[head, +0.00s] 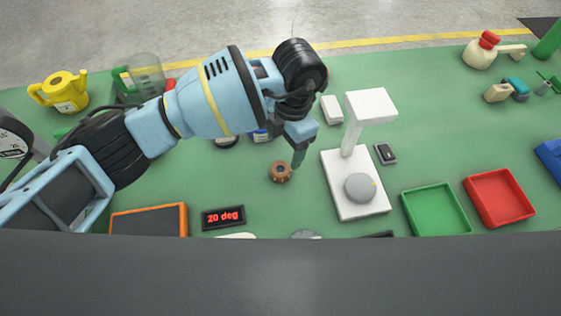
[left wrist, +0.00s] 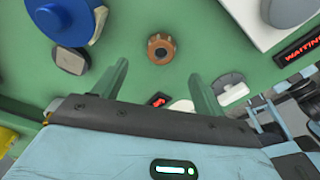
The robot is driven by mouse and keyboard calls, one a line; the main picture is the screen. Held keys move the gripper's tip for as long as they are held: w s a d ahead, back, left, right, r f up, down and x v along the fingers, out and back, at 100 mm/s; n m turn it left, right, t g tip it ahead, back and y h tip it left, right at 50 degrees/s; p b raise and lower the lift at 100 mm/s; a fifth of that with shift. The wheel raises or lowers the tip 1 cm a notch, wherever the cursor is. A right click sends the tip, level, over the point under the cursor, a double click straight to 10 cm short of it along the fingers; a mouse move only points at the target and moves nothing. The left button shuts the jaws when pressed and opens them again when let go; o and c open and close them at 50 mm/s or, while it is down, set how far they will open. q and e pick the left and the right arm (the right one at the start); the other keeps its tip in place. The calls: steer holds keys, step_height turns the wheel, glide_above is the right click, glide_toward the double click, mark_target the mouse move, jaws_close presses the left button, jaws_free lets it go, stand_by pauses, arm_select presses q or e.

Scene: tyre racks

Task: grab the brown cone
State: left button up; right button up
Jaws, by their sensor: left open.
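The brown cone (head: 281,172) stands on the green table top near the middle of the head view. In the left wrist view the brown cone (left wrist: 160,48) is seen from above as a round, notched shape with a dark centre hole. My left gripper (head: 299,158) is just above and beside it in the head view. In the left wrist view its two green fingers (left wrist: 158,72) are spread apart with nothing between them, and the cone lies ahead of their tips. My right gripper is not in view.
A green tray (head: 436,211) and a red tray (head: 499,198) lie further right. A "20 deg" display (head: 223,217) is at the front left. Bare green table lies around the cone.

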mark_target(280, 168)
arm_select(q)
steer(key=shift+s+a+f, duration=0.1)
steer(key=shift+s+f, duration=0.1)
steer(key=shift+f, duration=0.2)
steer(key=shift+s+a+f, duration=0.1)
steer(key=shift+a+f, duration=0.05)
steer(key=shift+f, duration=1.55)
steer(key=shift+s+a+f, duration=0.1)
steer(key=shift+a+f, duration=0.05)
steer(key=shift+f, duration=1.55)
steer(key=c, duration=1.1)
steer(key=shift+r, duration=0.15)
